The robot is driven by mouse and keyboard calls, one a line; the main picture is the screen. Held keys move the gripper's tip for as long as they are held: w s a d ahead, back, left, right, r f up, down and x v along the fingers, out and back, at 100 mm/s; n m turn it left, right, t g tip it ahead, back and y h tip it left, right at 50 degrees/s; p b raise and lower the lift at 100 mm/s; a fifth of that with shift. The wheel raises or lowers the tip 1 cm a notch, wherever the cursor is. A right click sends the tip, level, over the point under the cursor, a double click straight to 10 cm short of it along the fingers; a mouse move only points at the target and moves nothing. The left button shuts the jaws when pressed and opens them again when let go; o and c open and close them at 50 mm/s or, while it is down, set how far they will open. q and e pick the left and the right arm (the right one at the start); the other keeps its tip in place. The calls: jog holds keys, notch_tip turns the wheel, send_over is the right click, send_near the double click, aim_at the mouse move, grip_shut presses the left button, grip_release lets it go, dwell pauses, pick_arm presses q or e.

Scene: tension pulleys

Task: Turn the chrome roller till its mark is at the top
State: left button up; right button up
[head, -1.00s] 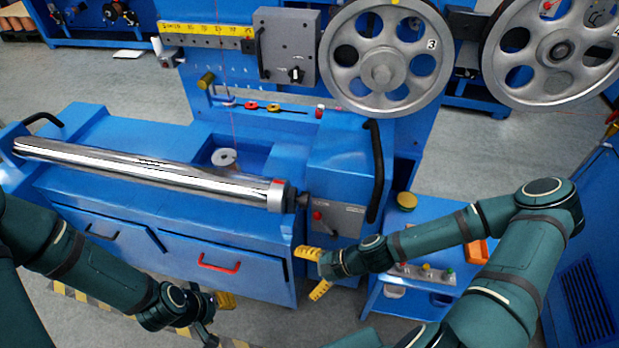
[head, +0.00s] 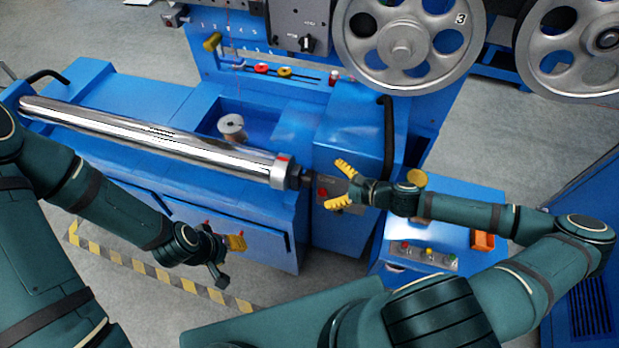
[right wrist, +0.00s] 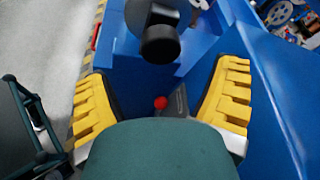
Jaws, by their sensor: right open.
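The chrome roller (head: 150,134) lies across the blue machine (head: 130,185), from upper left to the middle. At its right end is a pale collar (head: 281,175) with a red patch (head: 283,158) on its upper side, as seen from my head. A dark shaft end (head: 306,179) sticks out to the right; it also shows in the right wrist view (right wrist: 160,44). My right gripper (head: 336,184) is open just right of the shaft end, its yellow fingers apart and pointing at it, holding nothing. My left gripper (head: 228,258) hangs in front of the machine, seen only partly.
A red knob (right wrist: 160,102) sits on the machine between my right fingers in the wrist view. A black handle (head: 388,135) rises behind my right gripper. A blue stand with buttons (head: 428,254) is at right. Large pulley wheels (head: 402,45) hang above.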

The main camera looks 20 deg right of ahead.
aim_at(313, 180)
jog(key=x, duration=0.7)
jog(key=shift+w+a+b, duration=0.25)
jog(key=shift+b, duration=0.05)
jog(key=c, duration=1.2)
